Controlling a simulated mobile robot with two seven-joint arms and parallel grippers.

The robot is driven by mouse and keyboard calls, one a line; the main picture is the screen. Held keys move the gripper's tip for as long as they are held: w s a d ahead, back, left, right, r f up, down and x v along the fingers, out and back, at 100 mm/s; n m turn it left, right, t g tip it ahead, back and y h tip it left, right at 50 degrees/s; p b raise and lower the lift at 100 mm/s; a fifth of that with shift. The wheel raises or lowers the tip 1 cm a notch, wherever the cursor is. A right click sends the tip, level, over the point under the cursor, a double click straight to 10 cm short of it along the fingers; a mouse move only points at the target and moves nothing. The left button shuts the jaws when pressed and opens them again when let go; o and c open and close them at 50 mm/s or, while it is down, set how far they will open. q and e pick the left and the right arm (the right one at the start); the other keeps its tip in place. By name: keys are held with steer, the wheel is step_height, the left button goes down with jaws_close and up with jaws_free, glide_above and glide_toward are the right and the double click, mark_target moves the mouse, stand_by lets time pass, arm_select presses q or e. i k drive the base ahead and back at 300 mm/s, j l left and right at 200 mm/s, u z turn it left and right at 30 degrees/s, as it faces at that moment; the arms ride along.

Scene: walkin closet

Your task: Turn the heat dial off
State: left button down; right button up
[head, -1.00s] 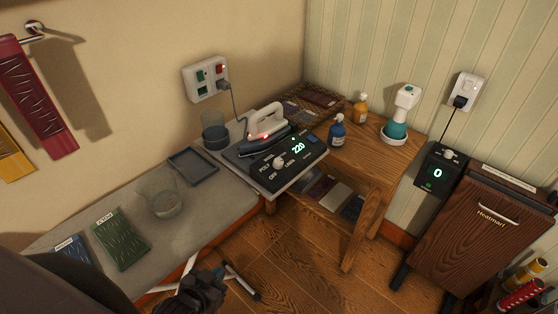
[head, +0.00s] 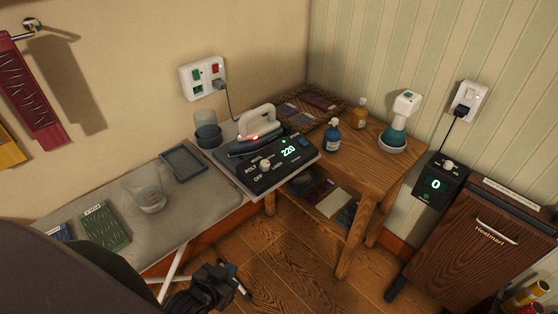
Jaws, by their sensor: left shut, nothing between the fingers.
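The heat dial (head: 265,165) is a small pale knob on the black control panel of the iron station (head: 283,172). The labels OFF and POLY are readable beside it, and the green display reads 220. The grey-and-white iron (head: 258,135) rests on the station behind the panel, with a small red light lit. My left gripper (head: 241,284) is shut and empty. It is low in the picture, in front of the ironing board and well short of the dial. My right gripper is out of view.
A wooden side table (head: 385,165) holds a blue bottle (head: 332,135). A dark cabinet (head: 475,240) stands right, beside a control box (head: 440,184) reading 0.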

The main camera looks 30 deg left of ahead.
mark_target(264, 165)
steer(key=l+u, duration=0.15)
steer(key=u, duration=0.3)
steer(key=i+l+u, duration=0.1)
steer(key=u, duration=0.35)
steer(key=k+l, duration=0.05)
steer(key=l, duration=0.05)
